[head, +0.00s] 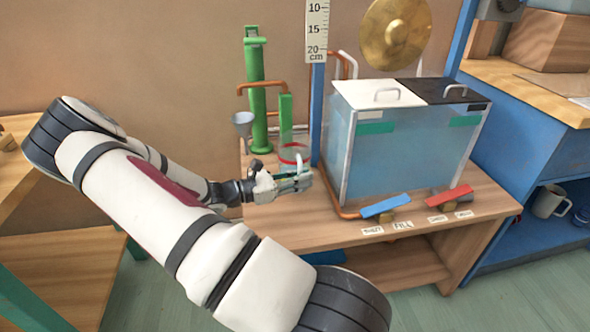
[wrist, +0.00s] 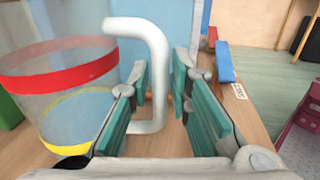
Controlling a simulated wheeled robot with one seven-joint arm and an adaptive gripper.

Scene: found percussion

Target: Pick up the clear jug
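The clear jug (head: 293,153) stands on the wooden bench in front of the green pipe stand. In the wrist view the jug (wrist: 70,85) fills the left side, with a red band, a yellow band lower down and a thick white handle (wrist: 156,60). My gripper (head: 300,181) is at the jug's near side. In the wrist view its green-padded fingers (wrist: 162,95) are apart, with the handle upright between them. Gaps show beside the handle, and it does not look clamped. In the head view my gripper hides the jug's lower part.
A water tank (head: 410,150) with white and black lids stands right of the jug. A blue lever (head: 386,206) and a red lever (head: 449,197) sit at the bench front. A blue ruler post (head: 317,110) rises behind the gripper. A grey funnel (head: 243,122) is at left.

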